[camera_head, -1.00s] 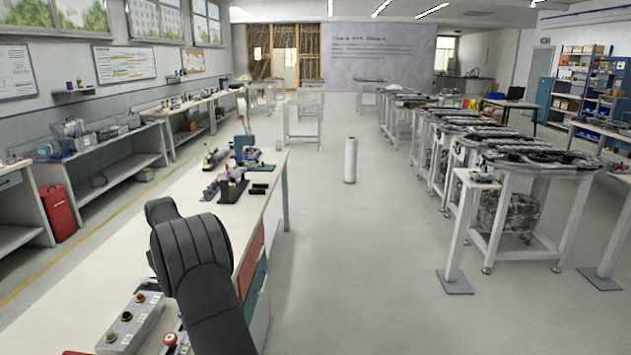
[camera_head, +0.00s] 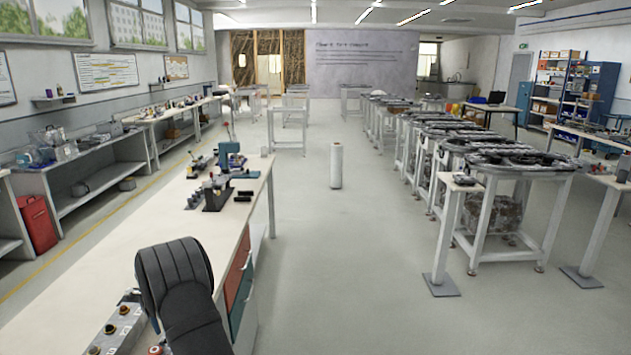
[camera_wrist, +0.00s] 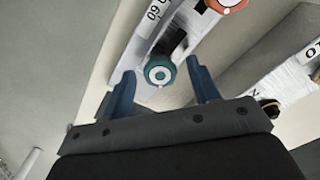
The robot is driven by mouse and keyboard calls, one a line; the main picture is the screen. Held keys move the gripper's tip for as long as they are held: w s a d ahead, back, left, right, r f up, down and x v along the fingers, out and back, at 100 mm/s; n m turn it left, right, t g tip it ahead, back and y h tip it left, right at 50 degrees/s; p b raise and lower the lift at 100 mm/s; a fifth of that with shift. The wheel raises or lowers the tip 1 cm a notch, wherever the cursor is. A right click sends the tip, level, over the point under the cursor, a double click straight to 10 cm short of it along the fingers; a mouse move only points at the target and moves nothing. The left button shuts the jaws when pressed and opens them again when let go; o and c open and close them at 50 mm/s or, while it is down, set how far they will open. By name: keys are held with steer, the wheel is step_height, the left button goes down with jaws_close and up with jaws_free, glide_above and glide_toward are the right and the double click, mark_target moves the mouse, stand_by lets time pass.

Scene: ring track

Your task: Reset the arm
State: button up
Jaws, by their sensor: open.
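My gripper (camera_wrist: 160,66) shows in the wrist view with two blue fingers spread apart and nothing between them in its grip. A teal round knob (camera_wrist: 160,72) with a pale centre appears between the fingertips. I cannot tell how far beyond them it lies. In the head view, my black arm (camera_head: 176,285) rises over the near end of the workbench (camera_head: 150,235), and my gripper is not visible there.
A grey control box (camera_head: 110,335) with several buttons is at the bench's near end. A red-orange knob (camera_wrist: 228,3) shows in the wrist view. Small fixtures (camera_head: 216,192) stand at the bench's far end. The floor right of the bench is clear around a white cylinder (camera_head: 336,165).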

step_height(320, 180, up, 17)
step_height(320, 180, down, 16)
steer(key=shift+f, duration=0.55)
steer(key=m, duration=0.6)
steer(key=shift+r+m, duration=0.1)
steer(key=shift+m, duration=0.3)
steer(key=m, duration=0.5)
steer(key=shift+m, duration=0.3)
steer(key=shift+r, duration=0.5)
